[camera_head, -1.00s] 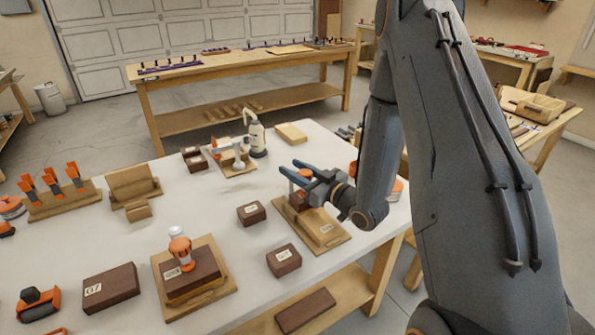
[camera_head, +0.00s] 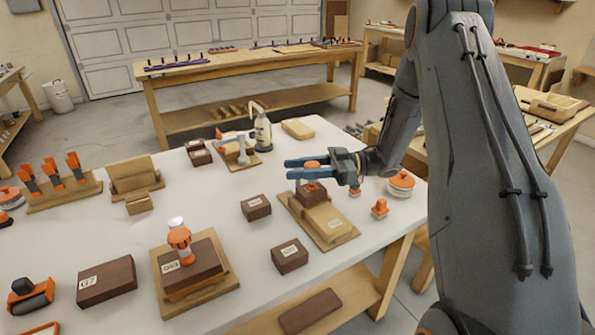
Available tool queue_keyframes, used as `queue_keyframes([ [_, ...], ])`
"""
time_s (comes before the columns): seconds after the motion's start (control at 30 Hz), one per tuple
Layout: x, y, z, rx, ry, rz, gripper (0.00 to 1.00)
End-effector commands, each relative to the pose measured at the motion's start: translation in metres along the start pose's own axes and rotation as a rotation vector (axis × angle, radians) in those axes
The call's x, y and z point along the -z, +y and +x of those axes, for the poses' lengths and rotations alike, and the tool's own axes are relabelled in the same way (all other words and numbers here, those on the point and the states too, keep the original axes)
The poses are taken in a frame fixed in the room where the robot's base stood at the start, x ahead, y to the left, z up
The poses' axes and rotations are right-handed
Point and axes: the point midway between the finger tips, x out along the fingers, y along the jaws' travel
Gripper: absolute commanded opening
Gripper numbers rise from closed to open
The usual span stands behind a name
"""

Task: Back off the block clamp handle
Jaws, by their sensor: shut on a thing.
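The block clamp with its orange handle (camera_head: 311,164) stands over a dark brown block (camera_head: 312,194) on a wooden board (camera_head: 318,241) at the right of the white table. My gripper (camera_head: 292,168), with blue fingers, reaches in from the right. It is shut on the orange handle, one finger on the far side and one on the near side. A light wooden block with a label (camera_head: 332,223) lies on the same board, in front of the dark block. The clamp's lower part is partly hidden by the near finger.
Another orange-knobbed clamp (camera_head: 179,238) stands on a board at front left. Loose dark blocks (camera_head: 256,207) and (camera_head: 289,255) lie nearby. Orange-topped items (camera_head: 379,208) and (camera_head: 401,183) stand right of the board. A pump bottle (camera_head: 263,133) is behind.

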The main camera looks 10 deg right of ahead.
Motion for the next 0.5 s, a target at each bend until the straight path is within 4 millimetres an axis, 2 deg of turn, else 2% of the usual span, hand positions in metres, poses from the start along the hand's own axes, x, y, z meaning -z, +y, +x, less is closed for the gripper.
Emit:
queue_keyframes([
  [0.2,-0.002,-0.006,0.000,0.189,0.000,-0.003,0.11],
  [0.5,-0.001,-0.014,-0.002,0.374,0.001,-0.002,0.11],
])
